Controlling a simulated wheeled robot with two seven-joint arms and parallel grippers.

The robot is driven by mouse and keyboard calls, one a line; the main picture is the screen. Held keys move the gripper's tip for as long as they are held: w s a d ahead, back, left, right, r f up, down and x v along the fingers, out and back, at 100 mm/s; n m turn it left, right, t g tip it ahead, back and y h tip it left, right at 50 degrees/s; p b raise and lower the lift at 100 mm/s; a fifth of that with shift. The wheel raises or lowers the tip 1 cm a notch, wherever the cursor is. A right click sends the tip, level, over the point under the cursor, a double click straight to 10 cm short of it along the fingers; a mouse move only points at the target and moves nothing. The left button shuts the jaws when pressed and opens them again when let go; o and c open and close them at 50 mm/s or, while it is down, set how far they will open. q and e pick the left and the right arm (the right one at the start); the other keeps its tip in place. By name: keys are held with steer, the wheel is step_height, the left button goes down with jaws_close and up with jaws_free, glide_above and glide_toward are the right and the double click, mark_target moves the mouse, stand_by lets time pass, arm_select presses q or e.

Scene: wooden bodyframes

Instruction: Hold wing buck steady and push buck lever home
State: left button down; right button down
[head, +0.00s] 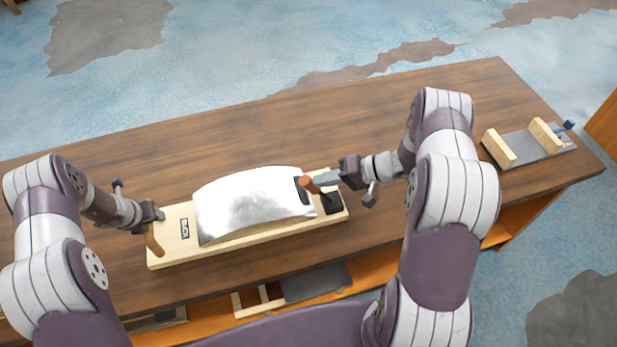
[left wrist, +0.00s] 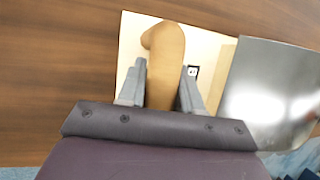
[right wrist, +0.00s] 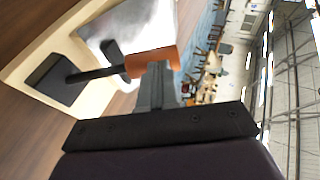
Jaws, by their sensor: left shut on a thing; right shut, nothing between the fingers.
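The wing buck (head: 172,247) is a pale wooden board lying on the table, with a curved shiny metal sheet (head: 250,205) over it. A brown wooden handle (head: 153,240) stands at its left end. My left gripper (head: 158,218) is shut on this handle, with a finger on each side in the left wrist view (left wrist: 163,85). The buck lever (right wrist: 95,73) has a dark rod, a black base (head: 332,203) and an orange grip (head: 306,185) at the board's right end. My right gripper (head: 316,180) is shut and empty, its fingertips at the orange grip, seemingly touching it.
More parts lie on a shelf (head: 315,283) below the front edge. The table (head: 380,110) behind the buck is clear.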

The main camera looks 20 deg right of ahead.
arm_select(q)
steer(key=shift+d, duration=0.45)
arm_select(e)
steer(key=shift+s+a+f, duration=0.15)
steer(key=shift+s+a, duration=0.05)
steer(key=shift+a, duration=0.2)
steer(key=shift+s+a+f, duration=0.15)
steer(key=shift+a, duration=0.2)
arm_select(q)
steer(key=shift+a, duration=0.15)
arm_select(e)
steer(key=w+v, duration=0.1)
steer(key=v, duration=1.4)
steer(key=shift+w+r, duration=0.25)
steer(key=shift+r, duration=0.15)
arm_select(q)
steer(key=c, duration=0.7)
jaws_free()
steer(key=shift+w+a, duration=0.1)
